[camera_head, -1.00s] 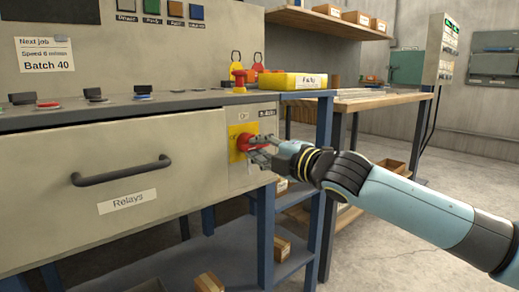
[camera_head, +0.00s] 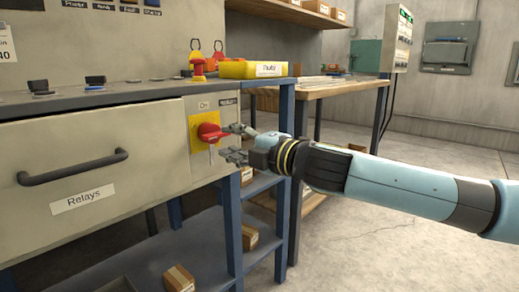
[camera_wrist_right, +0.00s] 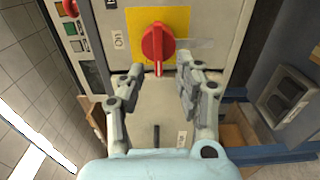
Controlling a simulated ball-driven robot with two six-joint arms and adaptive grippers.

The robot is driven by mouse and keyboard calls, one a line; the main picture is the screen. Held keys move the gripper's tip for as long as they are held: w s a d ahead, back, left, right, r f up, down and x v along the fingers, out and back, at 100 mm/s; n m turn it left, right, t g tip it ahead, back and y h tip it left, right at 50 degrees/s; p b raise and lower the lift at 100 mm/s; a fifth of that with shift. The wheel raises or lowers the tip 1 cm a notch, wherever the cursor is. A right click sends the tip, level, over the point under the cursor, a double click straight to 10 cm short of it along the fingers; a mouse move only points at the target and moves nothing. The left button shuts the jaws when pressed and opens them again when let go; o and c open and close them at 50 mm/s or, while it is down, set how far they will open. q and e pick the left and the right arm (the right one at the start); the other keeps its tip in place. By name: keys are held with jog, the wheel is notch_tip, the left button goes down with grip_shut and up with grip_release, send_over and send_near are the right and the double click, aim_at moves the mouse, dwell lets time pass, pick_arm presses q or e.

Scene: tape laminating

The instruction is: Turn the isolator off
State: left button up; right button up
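The isolator is a red rotary knob (camera_head: 211,132) on a yellow plate (camera_head: 197,148), on the cabinet front right of the Relays drawer. An "On" label (camera_head: 204,104) sits above the plate. The knob's handle points right, toward my gripper, a quarter turn from that label. In the right wrist view the knob (camera_wrist_right: 153,43) is just beyond the fingertips, with its handle pointing down toward the gap between them. My right gripper (camera_head: 238,143) is open and empty, just right of the knob and seemingly apart from it. My left gripper is not in view.
The Relays drawer (camera_head: 90,160) has a protruding dark handle (camera_head: 73,167). A blue table leg (camera_head: 286,113) and wooden bench (camera_head: 331,88) are near. Floor to the right is clear.

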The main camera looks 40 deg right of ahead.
jog(key=s, duration=0.8)
jog(key=shift+d, duration=0.25)
jog(key=shift+d, duration=0.1)
